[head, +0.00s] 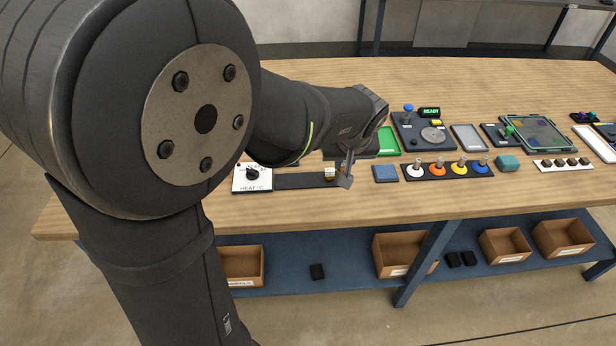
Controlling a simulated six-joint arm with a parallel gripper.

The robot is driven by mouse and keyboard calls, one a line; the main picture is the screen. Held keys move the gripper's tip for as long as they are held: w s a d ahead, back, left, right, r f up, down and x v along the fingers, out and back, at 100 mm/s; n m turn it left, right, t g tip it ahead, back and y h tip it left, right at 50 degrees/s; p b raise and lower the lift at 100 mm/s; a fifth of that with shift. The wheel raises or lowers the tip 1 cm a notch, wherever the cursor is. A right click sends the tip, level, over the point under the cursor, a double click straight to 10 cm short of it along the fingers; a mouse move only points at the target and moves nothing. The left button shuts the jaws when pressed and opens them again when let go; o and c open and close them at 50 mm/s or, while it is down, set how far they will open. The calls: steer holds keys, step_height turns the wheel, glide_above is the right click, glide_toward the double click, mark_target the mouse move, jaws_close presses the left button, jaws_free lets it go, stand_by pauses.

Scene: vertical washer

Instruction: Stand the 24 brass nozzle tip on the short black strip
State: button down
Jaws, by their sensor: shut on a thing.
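My gripper (346,179) is at the right end of a black strip (298,181), low over the bench. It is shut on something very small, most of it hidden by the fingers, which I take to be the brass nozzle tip. A small brass-and-white piece (330,173) shows at the strip's right end, just left of the fingers. I cannot tell whether it is part of the held tip, nor whether anything touches the strip. No number is readable on it. The strip runs left to a white panel with a black knob, marked HEAT (252,178).
A blue square pad (385,173) lies close right of my gripper. Beyond it is a row of coloured knobs (447,170), with a green tray (387,141) behind. My arm covers the left of the bench. Bare wood (330,207) lies in front of the strip.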

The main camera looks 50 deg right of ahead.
steer(key=w+f, duration=0.2)
steer(key=w, duration=0.1)
steer(key=w+f, duration=0.2)
steer(key=w, duration=0.2)
steer(key=w+f, duration=0.2)
steer(key=w, duration=0.2)
steer(key=shift+w+d+f, duration=0.1)
steer(key=shift+d+f, duration=0.15)
steer(key=shift+f, duration=2.15)
steer(key=shift+f, duration=0.1)
steer(key=c, duration=1.4)
jaws_free()
steer(key=shift+r, duration=0.45)
steer(key=v, duration=1.1)
steer(key=shift+a+r, duration=0.15)
